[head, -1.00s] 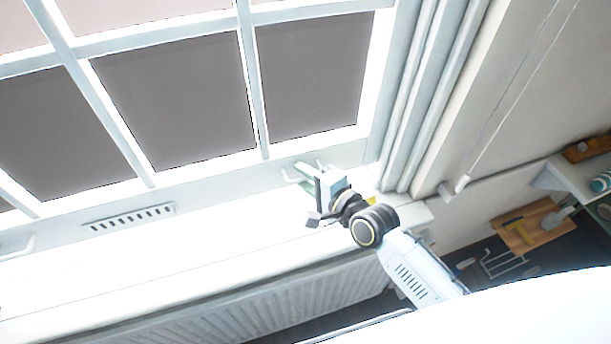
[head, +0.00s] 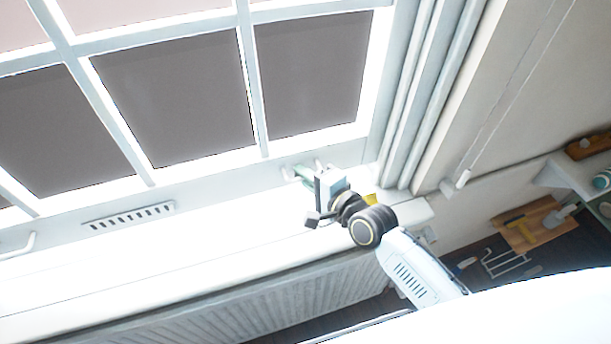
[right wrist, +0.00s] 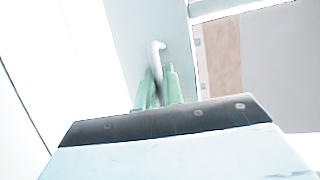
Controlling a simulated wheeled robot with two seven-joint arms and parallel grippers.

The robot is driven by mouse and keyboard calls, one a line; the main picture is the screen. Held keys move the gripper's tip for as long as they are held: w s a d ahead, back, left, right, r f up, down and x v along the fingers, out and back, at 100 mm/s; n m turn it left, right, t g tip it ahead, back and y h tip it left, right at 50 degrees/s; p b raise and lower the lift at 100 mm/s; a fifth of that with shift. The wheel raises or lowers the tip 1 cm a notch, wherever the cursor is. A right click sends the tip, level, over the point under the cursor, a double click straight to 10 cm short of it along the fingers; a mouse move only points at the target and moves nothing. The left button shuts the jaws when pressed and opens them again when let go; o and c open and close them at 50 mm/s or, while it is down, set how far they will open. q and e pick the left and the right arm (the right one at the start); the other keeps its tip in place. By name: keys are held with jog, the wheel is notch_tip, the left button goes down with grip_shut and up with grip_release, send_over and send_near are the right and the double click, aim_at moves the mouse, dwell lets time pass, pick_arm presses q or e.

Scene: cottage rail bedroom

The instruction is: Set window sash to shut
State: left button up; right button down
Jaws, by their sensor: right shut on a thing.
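The white window sash (head: 262,100) has several dark panes and fills the upper left of the head view. One pale lift handle (head: 22,246) shows at the left of its bottom rail. My right gripper (head: 300,171) is at the other lift handle (head: 287,172), near the rail's right end. In the right wrist view its green fingertips (right wrist: 159,88) are shut on that curved white handle (right wrist: 157,58). The gripper partly hides the handle. Glare hides the line between sash and sill, so I cannot tell how far open the sash is. My left gripper is not in view.
The bright white sill (head: 190,245) runs below the window, with a ribbed radiator (head: 230,298) under it. A slotted vent (head: 128,215) is on the left. Upright frame mouldings (head: 425,90) and a hanging cord (head: 510,95) stand right.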

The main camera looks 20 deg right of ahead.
notch_tip(320, 180, down, 8)
jog(key=b, duration=0.3)
jog(key=shift+r, duration=0.25)
jog(key=shift+f, duration=0.25)
jog(key=shift+s+f, duration=0.15)
jog(key=shift+s, duration=0.05)
jog(key=c, duration=1.5)
grip_release()
jog(key=shift+w, duration=0.1)
jog(key=shift+c, duration=0.2)
jog(key=shift+r, duration=0.2)
jog(key=shift+s+d+r, duration=0.1)
jog(key=shift+s+d, duration=0.15)
jog(key=shift+s, duration=0.15)
jog(key=v, duration=1.2)
jog(key=shift+r, duration=0.25)
